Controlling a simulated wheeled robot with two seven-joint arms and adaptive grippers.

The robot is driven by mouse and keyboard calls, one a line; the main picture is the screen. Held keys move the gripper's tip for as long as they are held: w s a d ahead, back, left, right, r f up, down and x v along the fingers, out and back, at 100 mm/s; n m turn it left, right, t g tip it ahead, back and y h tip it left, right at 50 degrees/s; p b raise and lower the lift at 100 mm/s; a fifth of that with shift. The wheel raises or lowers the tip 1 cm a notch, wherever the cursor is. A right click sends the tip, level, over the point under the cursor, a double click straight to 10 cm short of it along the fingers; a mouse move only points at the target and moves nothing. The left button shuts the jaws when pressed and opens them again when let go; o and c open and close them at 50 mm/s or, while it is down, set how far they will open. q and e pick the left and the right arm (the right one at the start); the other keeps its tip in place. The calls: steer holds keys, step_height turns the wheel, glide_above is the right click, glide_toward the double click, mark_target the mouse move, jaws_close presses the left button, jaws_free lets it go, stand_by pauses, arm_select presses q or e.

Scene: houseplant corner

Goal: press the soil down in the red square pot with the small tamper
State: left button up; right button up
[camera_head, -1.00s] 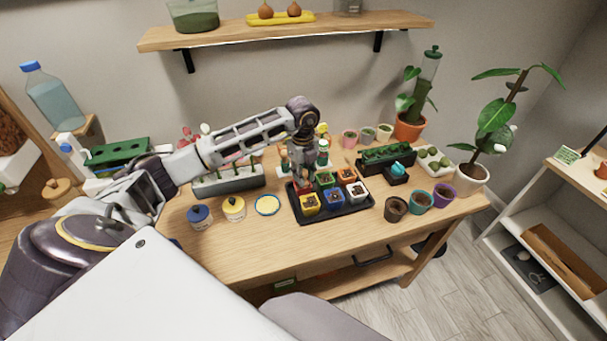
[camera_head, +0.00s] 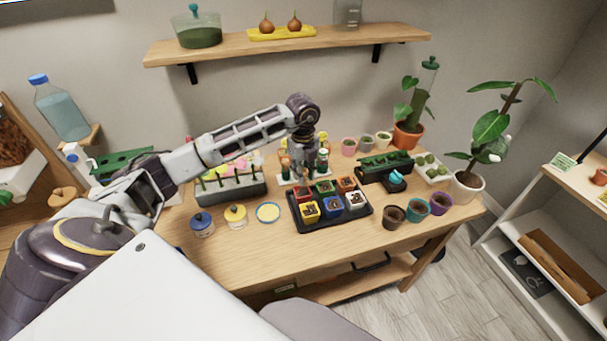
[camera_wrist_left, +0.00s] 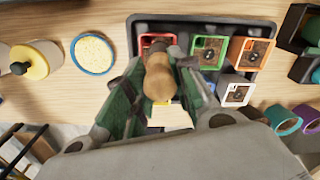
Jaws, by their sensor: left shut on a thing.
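The red square pot (camera_head: 302,197) is at the back left of a black tray (camera_head: 336,222). It also shows in the wrist view (camera_wrist_left: 146,39), partly hidden by the tool. My left gripper (camera_head: 304,172) is above the red pot, pointing down. In the wrist view its fingers (camera_wrist_left: 158,90) are shut on the small tamper (camera_wrist_left: 158,78), whose wooden handle shows between them. The tamper's lower end is over the red pot and hidden, so I cannot tell whether it touches the soil. My right gripper is out of view.
Green (camera_head: 325,187), orange (camera_head: 346,183), yellow (camera_head: 309,210), blue (camera_head: 333,207) and white (camera_head: 357,202) pots crowd the tray. Green-topped tools stand close behind. A yellow-lidded jar (camera_head: 236,217) and a round dish (camera_head: 268,212) are left. The front table is clear.

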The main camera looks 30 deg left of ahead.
arm_select(q)
steer(key=shift+r+p, duration=0.5)
steer(key=shift+r, duration=0.7)
